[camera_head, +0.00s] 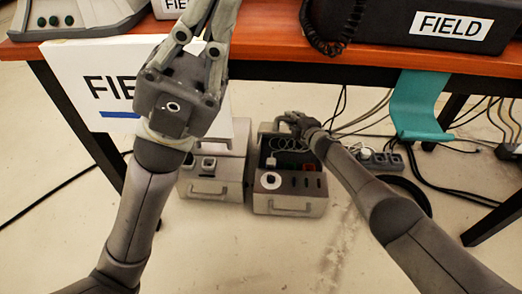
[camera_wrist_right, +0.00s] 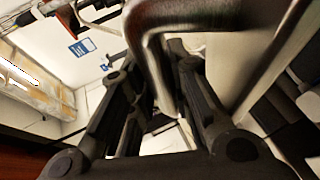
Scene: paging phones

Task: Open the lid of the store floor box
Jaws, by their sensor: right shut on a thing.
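Two grey floor boxes stand side by side under the desk. The right box (camera_head: 290,203) shows a dark open inside with a coiled cord, and its lid (camera_head: 267,128) stands raised at the back. The left box (camera_head: 213,188) is partly hidden by my left arm and a white sign. I cannot read which box is the store one. My right gripper (camera_head: 287,119) is at the raised lid's upper edge. In the right wrist view a grey metal handle (camera_wrist_right: 150,50) runs between its fingers, which are shut on it. My left gripper (camera_head: 207,22) points up before the desk, its tips cut off.
The orange-brown desk edge (camera_head: 290,50) runs above the boxes. A white FIELD sign (camera_head: 75,62) hangs at the left. The floor in front of the boxes is clear.

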